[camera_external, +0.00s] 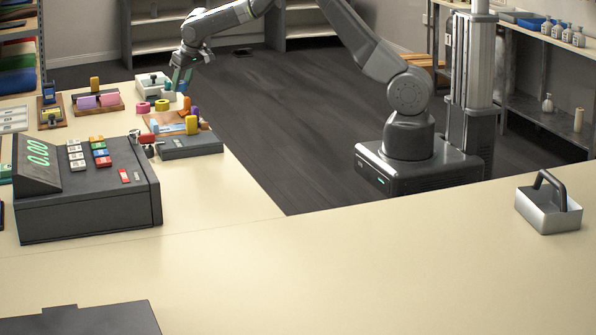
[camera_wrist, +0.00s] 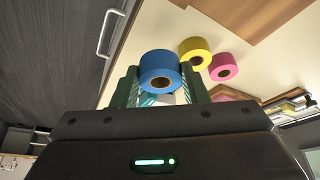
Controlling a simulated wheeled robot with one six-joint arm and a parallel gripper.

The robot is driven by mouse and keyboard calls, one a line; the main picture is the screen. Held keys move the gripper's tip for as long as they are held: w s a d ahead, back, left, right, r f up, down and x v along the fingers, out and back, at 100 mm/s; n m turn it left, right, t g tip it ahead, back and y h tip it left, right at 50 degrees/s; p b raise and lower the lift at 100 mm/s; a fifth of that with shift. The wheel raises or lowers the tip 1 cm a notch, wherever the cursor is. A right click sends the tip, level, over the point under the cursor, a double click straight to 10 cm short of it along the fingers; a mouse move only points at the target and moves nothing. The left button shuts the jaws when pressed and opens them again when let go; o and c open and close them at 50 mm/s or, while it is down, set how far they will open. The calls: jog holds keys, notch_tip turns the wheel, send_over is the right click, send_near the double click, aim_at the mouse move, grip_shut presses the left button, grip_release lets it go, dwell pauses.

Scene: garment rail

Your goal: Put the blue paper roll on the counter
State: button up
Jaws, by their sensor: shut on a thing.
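The blue paper roll (camera_wrist: 160,66) sits between the green fingers of my gripper (camera_wrist: 162,88) in the wrist view, its round end with a dark core hole facing the camera. My gripper is shut on it. In the external view my gripper (camera_external: 182,78) points down at the far end of the counter (camera_external: 215,180), near its floor-side edge. A small patch of blue shows at the fingertips there. I cannot tell whether the roll is touching the counter or held above it.
A yellow roll (camera_wrist: 194,51) and a pink roll (camera_wrist: 222,66) stand close beside the blue one. A wooden tray with coloured pieces (camera_external: 180,124), a grey box (camera_external: 190,145) and a cash register (camera_external: 85,185) are nearer the camera. The front counter is mostly clear, with a metal caddy (camera_external: 548,212) at right.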

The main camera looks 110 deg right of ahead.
jog(key=shift+f+p, duration=0.45)
jog(key=shift+f, duration=2.1)
jog(key=shift+f, duration=0.1)
jog(key=o, duration=0.5)
jog(key=shift+f, duration=0.15)
jog(key=shift+o, duration=0.9)
jog(key=shift+r, duration=0.3)
jog(key=b+v, duration=0.2)
jog(key=v, duration=1)
